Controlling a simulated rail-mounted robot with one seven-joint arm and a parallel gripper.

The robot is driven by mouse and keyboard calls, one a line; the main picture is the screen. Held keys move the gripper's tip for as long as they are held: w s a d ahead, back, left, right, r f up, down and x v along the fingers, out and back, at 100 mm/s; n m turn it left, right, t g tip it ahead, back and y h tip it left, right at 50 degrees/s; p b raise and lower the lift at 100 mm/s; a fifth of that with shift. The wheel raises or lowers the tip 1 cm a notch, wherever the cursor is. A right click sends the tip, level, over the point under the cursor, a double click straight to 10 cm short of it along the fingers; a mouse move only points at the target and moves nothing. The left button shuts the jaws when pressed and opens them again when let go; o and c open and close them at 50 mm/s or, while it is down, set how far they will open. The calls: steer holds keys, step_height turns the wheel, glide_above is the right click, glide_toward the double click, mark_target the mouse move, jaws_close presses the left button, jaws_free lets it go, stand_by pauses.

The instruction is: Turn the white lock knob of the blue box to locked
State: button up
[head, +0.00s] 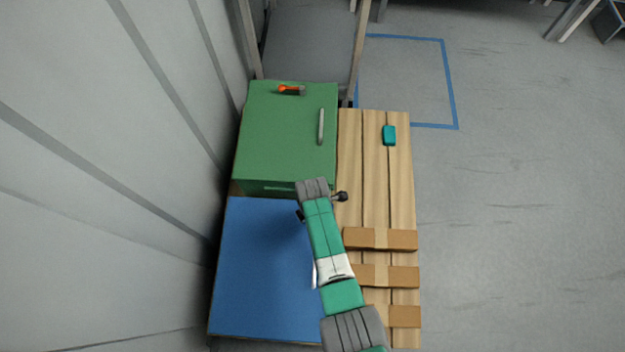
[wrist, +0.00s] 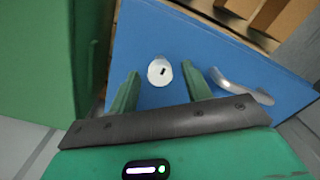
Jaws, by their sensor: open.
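The blue box (head: 262,280) stands at the lower left in the head view, partly covered by my arm. Its blue face (wrist: 240,50) fills much of the wrist view. The round white lock knob (wrist: 158,72) with a small dark slot is on that face. A curved silver handle (wrist: 243,88) is to the right of the knob. My gripper (wrist: 160,69) is open, its two green fingers on either side of the knob in the picture. I cannot tell whether they touch it. The knob and fingertips are hidden in the head view.
A green box (head: 280,135) adjoins behind, with an orange-and-black tool (head: 291,90) and a grey rod (head: 321,126) on top. Wooden planks (head: 362,150) on the right bear a teal object (head: 389,135) and brown blocks (head: 400,277). A wall is on the left; open floor lies right.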

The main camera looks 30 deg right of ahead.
step_height(320, 180, up, 8)
steer(key=p, duration=0.4)
steer(key=shift+f, duration=0.1)
